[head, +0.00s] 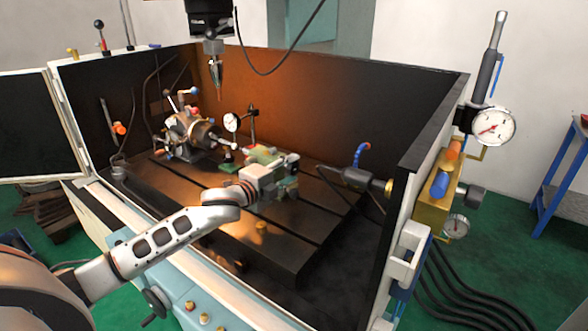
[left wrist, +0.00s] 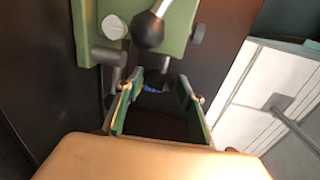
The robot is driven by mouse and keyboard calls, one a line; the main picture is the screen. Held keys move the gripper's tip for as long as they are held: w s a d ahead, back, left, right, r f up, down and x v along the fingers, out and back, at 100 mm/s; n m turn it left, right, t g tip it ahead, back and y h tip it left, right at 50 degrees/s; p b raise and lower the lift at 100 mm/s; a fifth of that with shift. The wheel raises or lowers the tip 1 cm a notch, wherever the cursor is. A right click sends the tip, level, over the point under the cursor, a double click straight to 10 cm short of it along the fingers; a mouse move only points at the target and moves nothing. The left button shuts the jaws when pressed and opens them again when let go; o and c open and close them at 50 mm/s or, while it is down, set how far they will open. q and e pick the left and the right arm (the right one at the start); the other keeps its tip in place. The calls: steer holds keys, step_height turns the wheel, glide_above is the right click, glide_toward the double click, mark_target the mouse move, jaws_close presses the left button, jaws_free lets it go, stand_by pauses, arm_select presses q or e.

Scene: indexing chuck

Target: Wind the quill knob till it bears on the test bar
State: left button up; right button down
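The indexing chuck (head: 190,130) stands on the slotted table at the left in the head view. A short bright test bar (head: 220,142) points from it toward the green tailstock (head: 262,153). I cannot tell whether quill and bar touch. My left gripper (head: 286,180) is beside the tailstock's right end, hiding part of it. The green tailstock body (left wrist: 88,35) is above, with a black ball lever (left wrist: 148,30) and grey knobs (left wrist: 114,27). Which one is the quill knob is unclear. My right gripper is out of view.
A dial gauge (head: 231,122) stands behind the bar. A tool spindle (head: 215,65) hangs above. A grey cylinder (head: 352,178) reaches in from the right wall. The enclosure's front edge (head: 150,235) runs under my left arm. The table's front right is clear.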

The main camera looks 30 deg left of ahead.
arm_select(q)
steer(key=shift+w+d+f, duration=0.15)
steer(key=shift+w, duration=0.85)
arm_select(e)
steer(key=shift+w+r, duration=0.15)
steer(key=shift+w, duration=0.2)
